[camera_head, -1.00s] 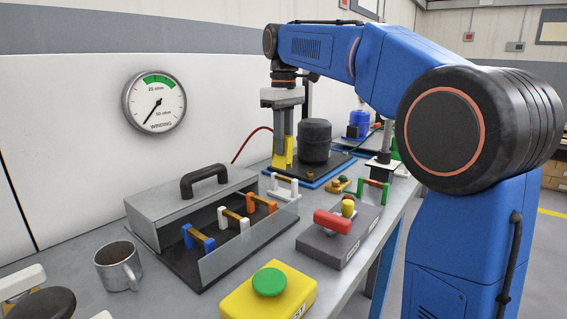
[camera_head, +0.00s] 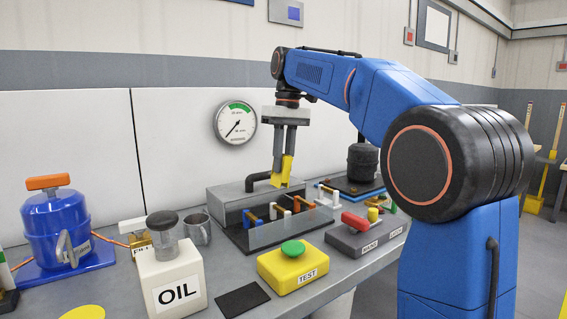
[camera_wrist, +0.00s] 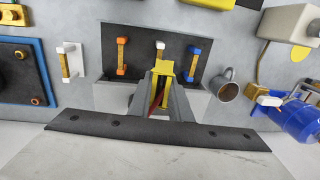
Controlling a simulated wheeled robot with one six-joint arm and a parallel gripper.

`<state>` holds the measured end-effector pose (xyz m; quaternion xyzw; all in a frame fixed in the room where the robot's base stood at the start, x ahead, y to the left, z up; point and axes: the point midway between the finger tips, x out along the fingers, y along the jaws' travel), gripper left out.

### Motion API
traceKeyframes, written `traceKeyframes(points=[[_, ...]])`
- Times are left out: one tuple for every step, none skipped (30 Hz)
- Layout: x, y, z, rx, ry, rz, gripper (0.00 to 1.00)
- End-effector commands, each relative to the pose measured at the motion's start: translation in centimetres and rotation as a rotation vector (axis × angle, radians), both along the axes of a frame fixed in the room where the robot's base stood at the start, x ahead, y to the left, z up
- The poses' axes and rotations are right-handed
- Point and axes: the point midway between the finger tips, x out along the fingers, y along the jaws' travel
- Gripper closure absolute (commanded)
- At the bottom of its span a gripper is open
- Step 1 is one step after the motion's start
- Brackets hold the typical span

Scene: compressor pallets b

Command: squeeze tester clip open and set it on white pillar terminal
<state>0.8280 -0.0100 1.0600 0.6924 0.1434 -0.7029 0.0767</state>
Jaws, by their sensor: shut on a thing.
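My gripper (camera_head: 285,152) is shut on the yellow tester clip (camera_head: 286,170), which hangs over the grey lidded tray (camera_head: 228,196). In the wrist view the clip (camera_wrist: 163,69) sits between the fingers, with a dark red strip between its arms. Two pieces with white pillars and a brass bar show: one in the tray (camera_wrist: 160,45), just beyond the clip, and one on the bench outside it (camera_wrist: 69,47). I cannot tell which is the white pillar terminal. The clip looks apart from both.
Orange (camera_wrist: 121,71) and blue (camera_wrist: 196,51) pillar pieces stand in the tray. A mug (camera_head: 196,230), yellow test button box (camera_head: 292,268), grey switch box (camera_head: 352,243) and oil container (camera_head: 172,281) stand nearby. A black compressor (camera_head: 363,163) stands behind.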

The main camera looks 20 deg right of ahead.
Motion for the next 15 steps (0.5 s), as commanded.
traceKeyframes(points=[[0.0, 0.0, 0.0, 0.0, 0.0, 0.0, 0.95], [0.0, 0.0, 0.0, 0.0, 0.0, 0.0, 0.95], [0.0, 0.0, 0.0, 0.0, 0.0, 0.0, 0.95], [0.0, 0.0, 0.0, 0.0, 0.0, 0.0, 0.95], [0.0, 0.0, 0.0, 0.0, 0.0, 0.001, 0.95], [0.0, 0.0, 0.0, 0.002, 0.001, 0.0, 0.95], [0.0, 0.0, 0.0, 0.005, 0.002, 0.0, 0.95], [0.0, 0.0, 0.0, 0.006, 0.002, 0.001, 0.95], [0.0, 0.0, -0.2, 0.006, 0.002, 0.001, 0.95], [0.0, 0.0, -0.3, 0.006, 0.002, 0.001, 0.95], [0.0, 0.0, -0.4, 0.005, 0.001, 0.001, 0.95], [0.0, 0.0, -0.6, 0.005, 0.001, 0.001, 0.95], [0.0, 0.0, -0.8, 0.005, 0.001, 0.001, 0.95], [0.0, 0.0, -0.9, 0.005, 0.001, 0.001, 0.95], [0.0, 0.0, -1.2, 0.005, 0.001, 0.001, 0.95]])
